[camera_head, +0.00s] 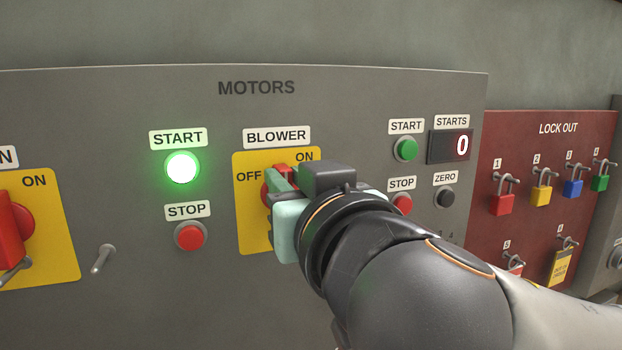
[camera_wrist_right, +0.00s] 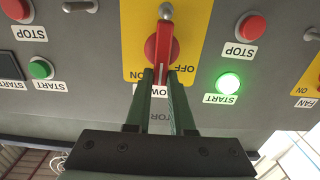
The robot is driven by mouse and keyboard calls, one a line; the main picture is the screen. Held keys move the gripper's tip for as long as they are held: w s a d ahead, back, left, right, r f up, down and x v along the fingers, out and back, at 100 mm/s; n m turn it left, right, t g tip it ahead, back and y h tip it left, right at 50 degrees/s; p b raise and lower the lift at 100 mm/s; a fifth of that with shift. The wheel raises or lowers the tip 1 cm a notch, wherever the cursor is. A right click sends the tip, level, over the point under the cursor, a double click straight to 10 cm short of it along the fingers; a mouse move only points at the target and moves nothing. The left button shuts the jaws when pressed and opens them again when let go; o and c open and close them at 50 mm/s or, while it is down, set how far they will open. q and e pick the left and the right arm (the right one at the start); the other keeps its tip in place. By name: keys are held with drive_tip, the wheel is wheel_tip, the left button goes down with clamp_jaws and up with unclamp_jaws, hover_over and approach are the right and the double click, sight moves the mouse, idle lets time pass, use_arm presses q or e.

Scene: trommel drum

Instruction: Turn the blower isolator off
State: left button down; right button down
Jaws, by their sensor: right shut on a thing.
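The blower isolator is a red rotary handle (camera_head: 266,194) on a yellow plate (camera_head: 251,228) under the BLOWER label. OFF is printed at the plate's left and ON at its top. My right gripper (camera_head: 281,184) is shut on this handle and hides much of it in the head view. The right wrist view is upside down; there the handle (camera_wrist_right: 162,45) stands roughly upright, its end between the two fingers (camera_wrist_right: 160,80) and between the ON and OFF words. My left gripper is not in view.
A lit green START button (camera_head: 182,167) and a red STOP button (camera_head: 190,236) sit left of the plate. Another yellow isolator plate (camera_head: 58,240) is at far left. A STARTS counter (camera_head: 451,146) reads 0. A red lock-out board (camera_head: 520,150) with several padlocks is at right.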

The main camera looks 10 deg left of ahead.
drive_tip(key=n, duration=0.3)
drive_tip(key=a+n+b, duration=0.1)
drive_tip(key=n, duration=0.2)
drive_tip(key=s+f+n, duration=0.1)
drive_tip(key=n, duration=0.2)
drive_tip(key=shift+a, duration=0.3)
drive_tip(key=n, duration=0.4)
drive_tip(key=shift+s+a+f+n, duration=0.2)
drive_tip(key=shift+a+f+n, duration=0.1)
drive_tip(key=shift+f, duration=0.1)
drive_tip(key=shift+f+n+b, duration=0.2)
drive_tip(key=shift+f+n, duration=0.05)
drive_tip(key=shift+n, duration=0.85)
drive_tip(key=shift+f+n+b, duration=0.15)
drive_tip(key=shift+f+n, duration=0.05)
drive_tip(key=shift+n, duration=0.9)
drive_tip(key=c, duration=0.8)
unclamp_jaws()
drive_tip(key=shift+s, duration=0.15)
